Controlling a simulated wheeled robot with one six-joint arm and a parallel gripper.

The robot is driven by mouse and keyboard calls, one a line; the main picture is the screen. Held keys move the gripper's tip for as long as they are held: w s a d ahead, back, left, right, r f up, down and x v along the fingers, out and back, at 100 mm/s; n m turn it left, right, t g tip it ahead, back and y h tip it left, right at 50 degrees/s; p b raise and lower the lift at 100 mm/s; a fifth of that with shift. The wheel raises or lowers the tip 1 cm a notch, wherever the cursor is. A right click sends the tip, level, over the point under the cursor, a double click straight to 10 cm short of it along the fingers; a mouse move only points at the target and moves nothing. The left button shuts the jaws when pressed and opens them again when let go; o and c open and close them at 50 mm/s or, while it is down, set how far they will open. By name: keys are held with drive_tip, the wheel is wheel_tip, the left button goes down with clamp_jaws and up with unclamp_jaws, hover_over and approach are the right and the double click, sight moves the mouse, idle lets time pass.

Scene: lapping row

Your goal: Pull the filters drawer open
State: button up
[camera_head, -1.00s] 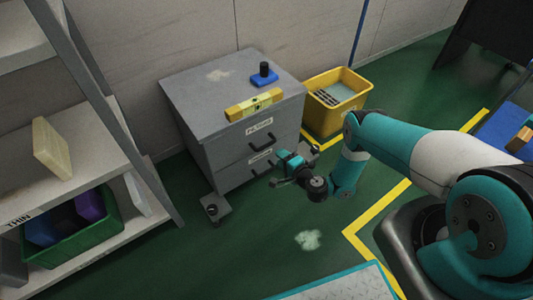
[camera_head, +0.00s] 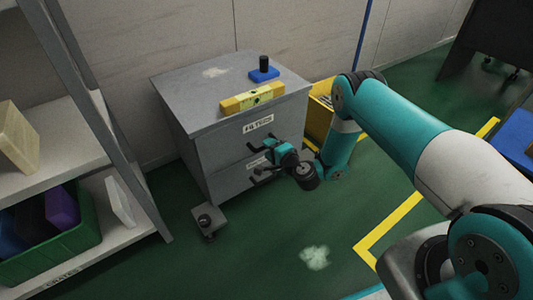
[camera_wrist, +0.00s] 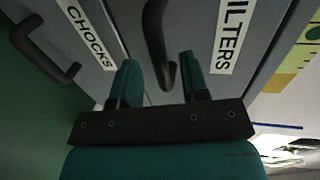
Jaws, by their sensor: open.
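The grey cabinet (camera_head: 190,88) has two drawers. The upper one, the filters drawer (camera_head: 284,118), carries a white FILTERS label (camera_head: 258,124) and looks closed. My gripper (camera_head: 262,157) is in front of it, hiding its handle in the head view. In the wrist view the black filters handle (camera_wrist: 155,40) shows between the open fingers of my gripper (camera_wrist: 158,62), one finger on each side. The fingers are not shut on it; I cannot tell whether either touches it. The FILTERS label (camera_wrist: 230,35) is to the right of the handle.
The lower drawer has a CHOCKS label (camera_wrist: 84,28) and its own handle (camera_wrist: 45,50). A yellow level (camera_head: 253,97) and a blue block with a black knob (camera_head: 264,72) lie on top. A yellow bin (camera_head: 320,120) stands right; a small grey block (camera_head: 208,221) is on the floor.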

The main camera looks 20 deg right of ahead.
drive_tip(key=shift+b+x, duration=0.3)
drive_tip(key=shift+x, duration=0.75)
clamp_jaws()
drive_tip(key=shift+s+a, duration=0.1)
